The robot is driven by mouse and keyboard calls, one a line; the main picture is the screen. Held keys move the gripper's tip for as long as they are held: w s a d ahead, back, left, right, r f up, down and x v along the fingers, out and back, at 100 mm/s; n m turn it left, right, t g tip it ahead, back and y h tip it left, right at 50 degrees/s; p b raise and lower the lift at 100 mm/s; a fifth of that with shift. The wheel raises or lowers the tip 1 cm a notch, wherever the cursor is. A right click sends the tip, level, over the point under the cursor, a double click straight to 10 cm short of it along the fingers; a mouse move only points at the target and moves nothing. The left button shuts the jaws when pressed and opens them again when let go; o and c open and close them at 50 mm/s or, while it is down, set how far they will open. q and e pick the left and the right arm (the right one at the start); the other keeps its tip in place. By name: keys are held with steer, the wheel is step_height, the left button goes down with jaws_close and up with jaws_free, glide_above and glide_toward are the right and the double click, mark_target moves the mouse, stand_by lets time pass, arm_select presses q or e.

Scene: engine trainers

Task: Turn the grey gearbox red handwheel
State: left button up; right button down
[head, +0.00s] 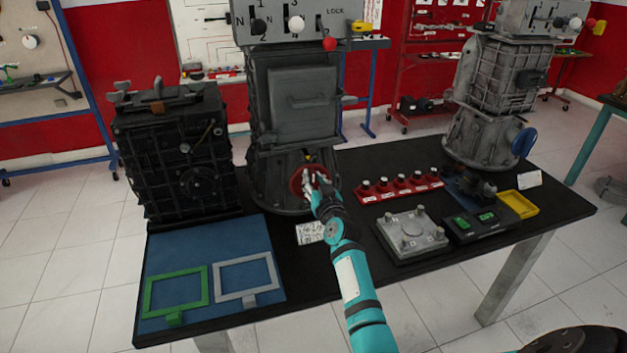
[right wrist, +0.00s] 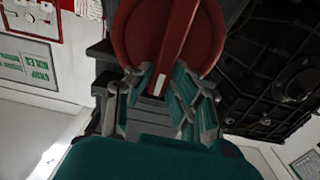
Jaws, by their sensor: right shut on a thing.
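The grey gearbox (head: 298,100) stands upright at the back of the black table. Its red handwheel (head: 296,181) is low on the front. My right gripper (head: 312,181) is at the handwheel and partly covers it. In the right wrist view the red handwheel (right wrist: 135,35) fills the top middle. The fingers of my right gripper (right wrist: 160,90) are on either side of the wheel's red bar, shut on it. My left gripper is not in view.
A black gearbox (head: 178,155) stands to the left. Another grey gearbox (head: 497,80) with a blue handwheel (head: 524,142) is at the right. A blue mat (head: 205,240) with green and grey frames lies front left. A red rack (head: 402,187) and grey plate (head: 410,235) are right of my arm.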

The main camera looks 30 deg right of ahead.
steer(key=d+f+m, duration=0.1)
steer(key=m, duration=0.5)
steer(key=d+f+m+b, duration=0.1)
steer(key=m, duration=0.6)
steer(key=d+f+m+b, duration=0.1)
steer(key=f+m, duration=0.1)
steer(key=m, duration=0.5)
steer(key=shift+s, duration=0.4)
steer(key=shift+f+m, duration=0.1)
steer(key=shift+m, duration=0.3)
steer(key=c, duration=1.2)
jaws_free()
steer(key=shift+c, duration=0.2)
steer(key=shift+s, duration=0.1)
